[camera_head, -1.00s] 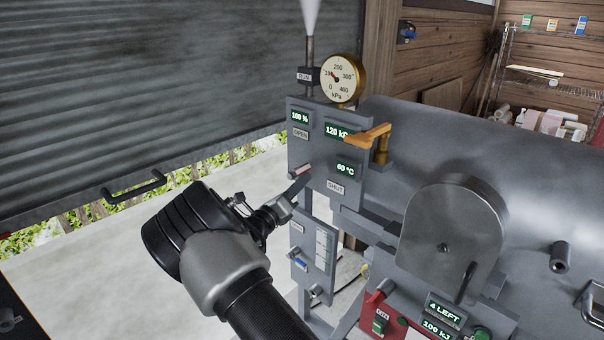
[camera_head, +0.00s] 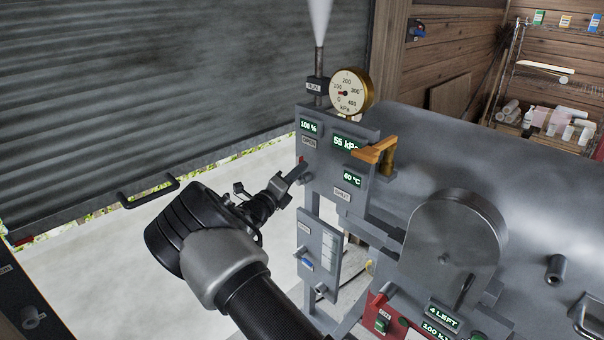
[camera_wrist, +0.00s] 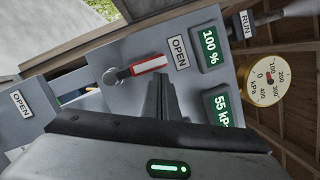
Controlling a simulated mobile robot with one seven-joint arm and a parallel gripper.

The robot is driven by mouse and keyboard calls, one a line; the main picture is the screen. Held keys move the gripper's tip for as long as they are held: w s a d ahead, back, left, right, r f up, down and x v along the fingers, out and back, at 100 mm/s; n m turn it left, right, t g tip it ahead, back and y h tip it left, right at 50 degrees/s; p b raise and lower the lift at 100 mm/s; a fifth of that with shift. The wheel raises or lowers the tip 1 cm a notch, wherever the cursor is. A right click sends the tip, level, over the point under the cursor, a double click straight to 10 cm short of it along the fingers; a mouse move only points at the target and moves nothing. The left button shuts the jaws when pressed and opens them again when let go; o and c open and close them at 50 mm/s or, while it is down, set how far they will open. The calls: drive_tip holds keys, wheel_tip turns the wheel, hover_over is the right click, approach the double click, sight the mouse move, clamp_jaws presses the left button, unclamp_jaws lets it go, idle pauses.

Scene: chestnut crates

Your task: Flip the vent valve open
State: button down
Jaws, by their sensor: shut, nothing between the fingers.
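The vent valve is a small lever with a red-and-white handle on the grey panel (camera_head: 330,190). Its handle (camera_wrist: 150,65) points at the OPEN label (camera_wrist: 179,52) in the wrist view, and the head view shows it small (camera_head: 303,165). The display beside the label (camera_wrist: 210,46) reads 100 %. My gripper (camera_wrist: 163,80) is shut and empty, its dark fingers just beside the handle; I cannot tell whether they touch. In the head view my gripper (camera_head: 291,185) is at the panel's left edge. White vapour (camera_head: 320,18) rises from the pipe above.
A brass lever (camera_head: 378,152) juts from the panel's right side. The round gauge (camera_head: 350,94) stands above; the pressure display (camera_head: 345,142) reads 55 kPa. A grey boiler with a round door (camera_head: 450,245) is at right. The floor left of the panel is clear.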

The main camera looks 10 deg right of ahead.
drive_tip(key=shift+w+a+r, duration=0.25)
drive_tip(key=shift+r, duration=0.1)
idle(0.5)
drive_tip(key=shift+s+d, duration=0.1)
